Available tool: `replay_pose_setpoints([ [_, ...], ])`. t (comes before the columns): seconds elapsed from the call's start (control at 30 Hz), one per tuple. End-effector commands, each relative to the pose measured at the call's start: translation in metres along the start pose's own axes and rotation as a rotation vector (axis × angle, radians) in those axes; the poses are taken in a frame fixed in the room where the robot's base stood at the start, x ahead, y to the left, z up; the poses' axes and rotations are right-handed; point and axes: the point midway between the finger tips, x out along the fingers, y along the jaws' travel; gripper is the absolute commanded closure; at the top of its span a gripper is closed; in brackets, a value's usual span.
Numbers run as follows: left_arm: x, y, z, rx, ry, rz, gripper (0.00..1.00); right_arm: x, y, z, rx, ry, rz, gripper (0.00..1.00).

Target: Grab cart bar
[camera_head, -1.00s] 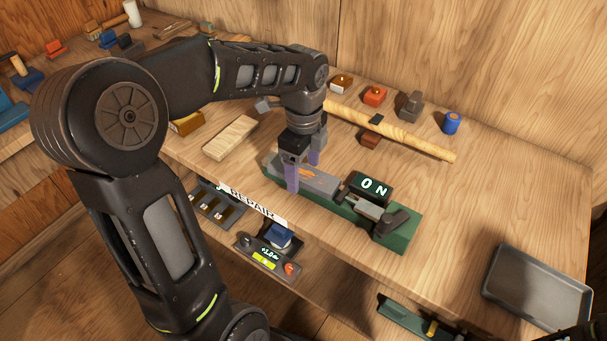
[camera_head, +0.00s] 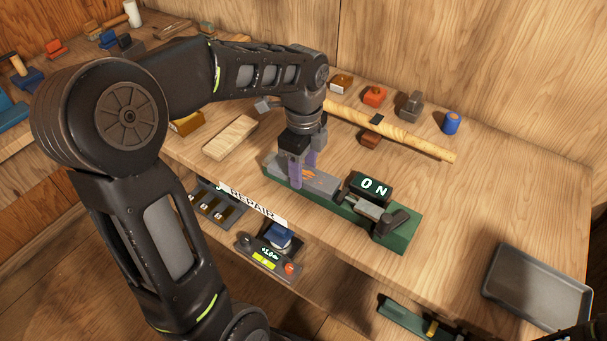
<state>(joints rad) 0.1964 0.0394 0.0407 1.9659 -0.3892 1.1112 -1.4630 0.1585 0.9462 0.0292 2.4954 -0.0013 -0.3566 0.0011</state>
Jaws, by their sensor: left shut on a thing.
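A long green machine (camera_head: 340,206) with a grey top lies on the bench, with a dark block reading "ON" (camera_head: 371,187) near its right end. My left gripper (camera_head: 303,174) points down over the grey left part of the machine, its purple fingers close together. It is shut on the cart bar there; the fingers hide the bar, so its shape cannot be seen. Orange marks show on the grey surface beside the fingers.
A wooden rod (camera_head: 400,135) lies behind the machine, with small coloured blocks and a blue cylinder (camera_head: 452,122) beyond it. A pale wood block (camera_head: 230,137) lies to the left. A grey tray (camera_head: 537,285) sits at the right. The bench between machine and tray is clear.

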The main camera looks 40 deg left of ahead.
Motion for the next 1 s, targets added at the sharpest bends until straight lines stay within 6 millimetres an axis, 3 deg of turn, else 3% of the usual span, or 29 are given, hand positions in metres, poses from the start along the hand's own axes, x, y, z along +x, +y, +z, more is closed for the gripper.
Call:
replay_pose_setpoints([
  [0.37,-0.009,-0.001,0.000,0.000,-0.001,-0.004,1.00,0.000,0.000,0.000,0.000,0.000,0.000,0.18],
  [0.8,-0.085,-0.001,0.000,0.001,0.000,-0.005,1.00,-0.001,0.000,0.000,0.000,0.000,0.000,0.18],
  [1.0,-0.101,0.000,0.000,0.000,0.000,-0.001,1.00,-0.001,0.000,0.000,0.000,0.000,0.000,0.18],
])
